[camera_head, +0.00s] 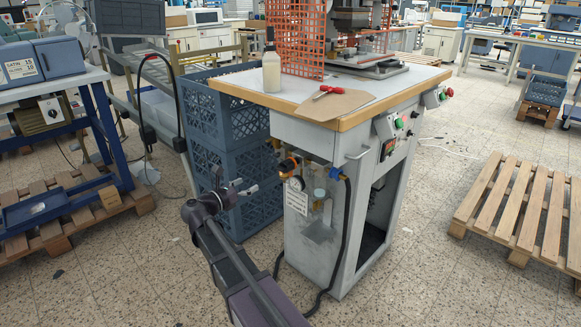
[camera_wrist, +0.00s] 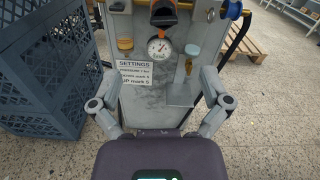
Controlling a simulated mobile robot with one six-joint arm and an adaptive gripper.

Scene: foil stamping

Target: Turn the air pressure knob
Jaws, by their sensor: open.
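The air pressure knob (camera_head: 288,165) is orange and black and sits on the side panel of the grey machine stand (camera_head: 311,250), below the worktop. In the wrist view the knob (camera_wrist: 163,12) shows at the top edge, partly cut off, above a round white pressure gauge (camera_wrist: 158,48). My gripper (camera_head: 246,186) is to the left of the panel in the head view, apart from the knob. In the wrist view my gripper (camera_wrist: 159,76) has its fingers spread wide with nothing between them; the panel and gauge lie beyond.
Small cups and a bracket (camera_wrist: 184,93) stick out from the panel. Blue crates (camera_head: 225,125) stand close on the left. A black hose (camera_head: 343,235) hangs down the stand. Wooden pallets (camera_head: 520,211) lie on the right.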

